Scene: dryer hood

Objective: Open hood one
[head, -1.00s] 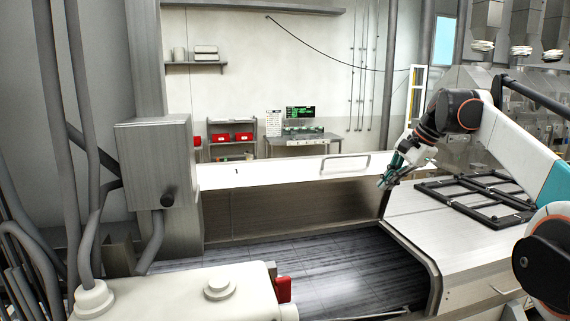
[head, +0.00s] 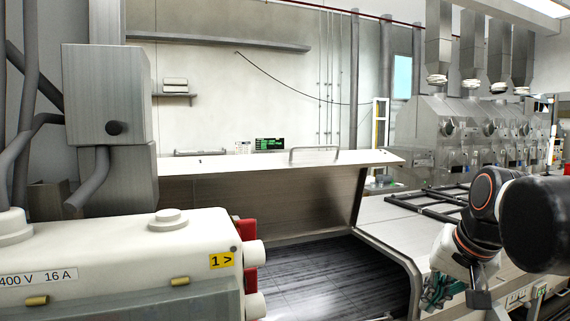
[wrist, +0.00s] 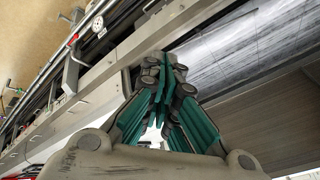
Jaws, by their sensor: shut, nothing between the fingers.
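The hood (head: 250,165) is a long pale lid with a bar handle (head: 314,154) on its top. In the head view it stands raised, its steel inner face tilted over an opening with a dark, streaked floor (head: 320,275). A small dark mark on the lid top is too small to read for certain. My gripper (head: 437,292) is at the lower right, over the front side of the machine, apart from the lid. Its teal fingers are shut and empty. In the wrist view the fingers (wrist: 168,72) are together, with a machine edge and the dark floor beyond them.
A white power box (head: 120,260) with a yellow "1 >" label fills the lower left. A grey box on a post (head: 105,95) stands behind it. A black frame (head: 430,205) lies on the machine top right of the opening. Steel units with ducts (head: 470,130) stand behind.

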